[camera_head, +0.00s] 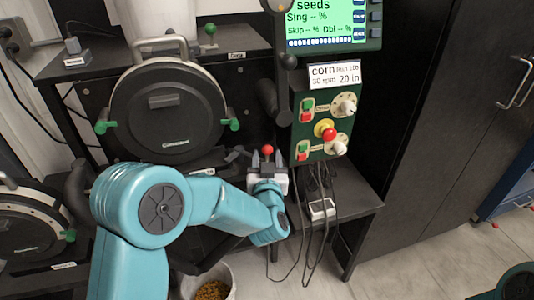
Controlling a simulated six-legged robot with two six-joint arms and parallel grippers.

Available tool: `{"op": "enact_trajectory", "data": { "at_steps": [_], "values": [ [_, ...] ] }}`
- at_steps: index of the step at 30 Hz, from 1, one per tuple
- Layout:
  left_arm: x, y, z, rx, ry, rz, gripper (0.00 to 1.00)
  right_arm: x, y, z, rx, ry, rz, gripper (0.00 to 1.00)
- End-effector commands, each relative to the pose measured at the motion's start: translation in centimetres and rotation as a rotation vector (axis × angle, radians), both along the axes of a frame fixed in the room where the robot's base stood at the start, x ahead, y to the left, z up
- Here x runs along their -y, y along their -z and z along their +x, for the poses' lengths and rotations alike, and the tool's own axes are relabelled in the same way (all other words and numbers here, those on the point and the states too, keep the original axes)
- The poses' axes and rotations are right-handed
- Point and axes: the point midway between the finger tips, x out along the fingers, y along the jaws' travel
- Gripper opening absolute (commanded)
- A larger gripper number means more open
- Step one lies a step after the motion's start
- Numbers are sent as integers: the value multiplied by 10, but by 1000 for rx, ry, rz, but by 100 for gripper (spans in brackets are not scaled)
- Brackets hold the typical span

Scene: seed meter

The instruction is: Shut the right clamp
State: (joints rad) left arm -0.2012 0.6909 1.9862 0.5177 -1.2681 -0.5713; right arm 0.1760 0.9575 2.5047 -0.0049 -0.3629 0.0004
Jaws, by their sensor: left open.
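The black round seed meter (168,112) stands on the left half of the bench. The right clamp (232,124) is a small green-tipped lever at its right edge. A matching left clamp (102,127) is at its left edge. My left gripper (267,157) is below and to the right of the right clamp, apart from it, with its two dark fingers open and pointing up. A red ball knob (267,149) shows between the fingertips; I cannot tell whether it lies between or behind them. How far the right clamp is turned is hard to tell.
A green control box (322,125) with buttons and knobs stands right of the meter, under a lit screen (326,22). Cables hang below it. A second round unit (30,225) is at lower left. A bucket of grain (211,285) is on the floor. A black cabinet (440,110) is at right.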

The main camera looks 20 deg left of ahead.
Motion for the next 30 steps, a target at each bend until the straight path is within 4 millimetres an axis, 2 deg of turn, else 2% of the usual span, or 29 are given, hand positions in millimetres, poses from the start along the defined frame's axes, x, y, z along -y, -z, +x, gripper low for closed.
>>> {"op": "enact_trajectory", "data": {
  "at_steps": [5,13,14,15,18,30],
  "values": [
    [-4,0,13,0,0,0,49,0,-2,0,0,0,0,43],
    [-5,0,15,0,1,0,49,0,-2,0,0,0,0,43],
    [-5,0,15,0,1,0,42,0,-2,0,0,0,0,43],
    [-5,0,14,0,1,0,29,0,-2,0,0,0,0,43],
    [-5,0,14,0,1,0,0,0,-2,0,0,0,0,43],
    [-6,-1,13,7,19,-1,0,0,4,0,0,0,0,43]
  ]
}}
